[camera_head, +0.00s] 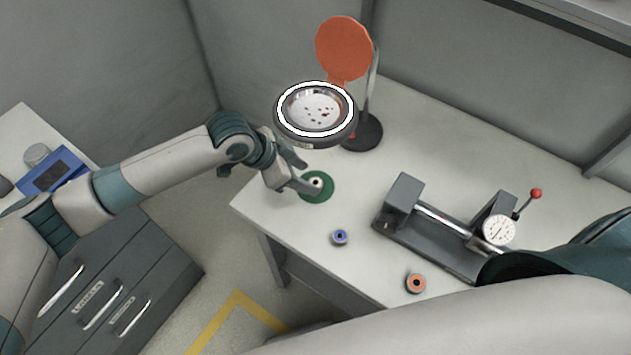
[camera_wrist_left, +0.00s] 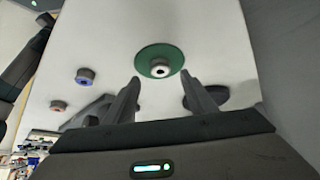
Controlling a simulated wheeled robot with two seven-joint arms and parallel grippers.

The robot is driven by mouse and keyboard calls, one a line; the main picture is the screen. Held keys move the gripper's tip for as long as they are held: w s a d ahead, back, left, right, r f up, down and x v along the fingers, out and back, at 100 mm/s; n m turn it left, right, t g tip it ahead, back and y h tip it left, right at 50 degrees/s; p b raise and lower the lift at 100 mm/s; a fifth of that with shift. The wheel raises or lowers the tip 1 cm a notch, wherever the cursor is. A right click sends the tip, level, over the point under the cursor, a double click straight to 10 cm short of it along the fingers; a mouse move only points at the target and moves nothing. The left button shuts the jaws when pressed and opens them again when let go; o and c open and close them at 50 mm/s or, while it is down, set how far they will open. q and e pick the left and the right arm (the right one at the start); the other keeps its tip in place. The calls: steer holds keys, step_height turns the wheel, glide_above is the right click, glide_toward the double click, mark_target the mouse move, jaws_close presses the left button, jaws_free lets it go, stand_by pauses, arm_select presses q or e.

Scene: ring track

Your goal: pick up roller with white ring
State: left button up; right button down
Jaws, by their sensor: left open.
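The roller with the white ring (camera_head: 317,182) stands on a round green mat (camera_head: 322,194) near the table's left corner. It also shows in the left wrist view (camera_wrist_left: 160,71) on the green mat (camera_wrist_left: 148,53). My left gripper (camera_head: 304,182) is open, with its fingers close to the roller in the head view. In the left wrist view the left gripper's fingertips (camera_wrist_left: 161,79) are apart, with the roller showing between and just beyond them. Nothing is held. My right arm crosses the lower right of the head view; its gripper does not show clearly.
A roller with a blue ring (camera_head: 340,237) and one with an orange ring (camera_head: 415,283) stand nearer the front edge. A magnifier lamp (camera_head: 301,141) with an orange cover (camera_head: 343,48) overhangs behind my left gripper. A dial gauge fixture (camera_head: 440,240) stands to the right.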

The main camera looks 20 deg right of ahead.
mark_target(316, 182)
arm_select(q)
steer(key=p+x, duration=0.1)
steer(key=x, duration=0.2)
steer(key=shift+a+f, duration=0.1)
steer(key=shift+f, duration=0.35)
jaws_close()
steer(key=shift+r, duration=0.15)
